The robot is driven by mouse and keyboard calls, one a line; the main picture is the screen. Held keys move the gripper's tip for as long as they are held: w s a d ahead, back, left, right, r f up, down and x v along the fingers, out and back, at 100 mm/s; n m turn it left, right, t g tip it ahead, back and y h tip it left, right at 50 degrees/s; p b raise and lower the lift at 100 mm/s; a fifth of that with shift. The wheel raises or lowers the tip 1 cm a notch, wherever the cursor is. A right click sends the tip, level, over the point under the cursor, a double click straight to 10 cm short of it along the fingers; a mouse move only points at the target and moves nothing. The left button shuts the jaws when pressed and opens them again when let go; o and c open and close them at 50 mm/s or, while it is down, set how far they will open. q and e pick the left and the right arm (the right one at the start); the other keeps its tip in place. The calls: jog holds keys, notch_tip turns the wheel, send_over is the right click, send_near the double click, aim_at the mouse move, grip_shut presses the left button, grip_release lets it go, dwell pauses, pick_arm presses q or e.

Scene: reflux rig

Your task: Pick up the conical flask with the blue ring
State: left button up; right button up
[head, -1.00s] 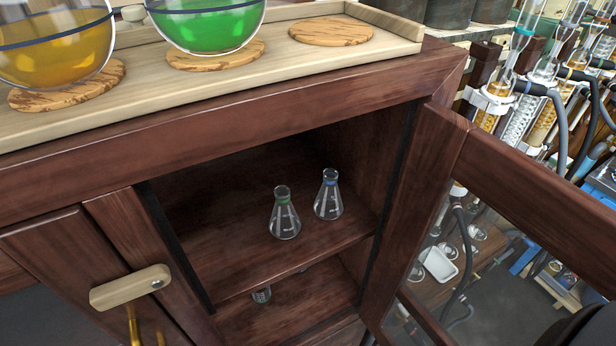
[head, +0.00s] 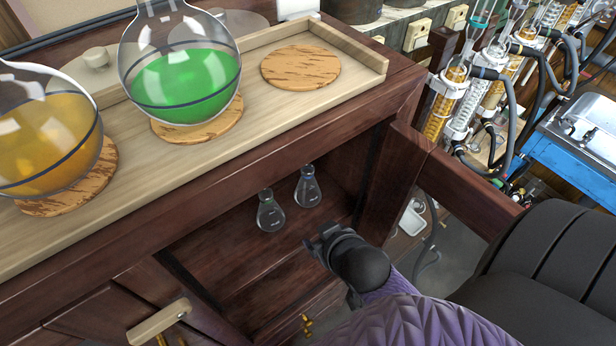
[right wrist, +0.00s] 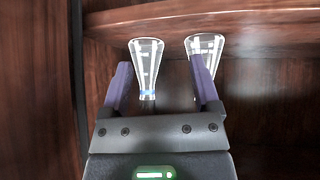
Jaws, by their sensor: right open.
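The conical flask with the blue ring (head: 307,190) stands upright on the cabinet shelf, the right one of two clear flasks in the head view. The right wrist view shows everything upside down; there the blue-ring flask (right wrist: 147,62) appears between the finger directions, nearer the left finger, its blue ring clear. My right gripper (right wrist: 161,66) is open and empty, its fingers pointing towards the flasks, and I see no contact. In the head view the right gripper (head: 322,240) is at the cabinet opening, in front of the flasks. My left gripper is not in view.
A second flask (head: 270,214), with a green ring earlier, stands left of the blue-ring one; it is partly behind a finger in the wrist view (right wrist: 203,50). The open cabinet door (head: 465,185) is at right. Round flasks with green (head: 185,85) and orange liquid stand on top.

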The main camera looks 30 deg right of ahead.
aim_at(308, 184)
jog(key=w+d+r+m+t, duration=0.1)
jog(key=w+d+r+t, duration=0.3)
jog(key=w+r+t, duration=0.15)
jog(key=b+x, duration=0.1)
jog(key=x, duration=0.9)
jog(key=shift+b, duration=0.35)
jog(key=shift+s+a, duration=0.1)
jog(key=shift+s, duration=0.05)
jog(key=shift+c, duration=0.4)
jog(key=c, duration=1)
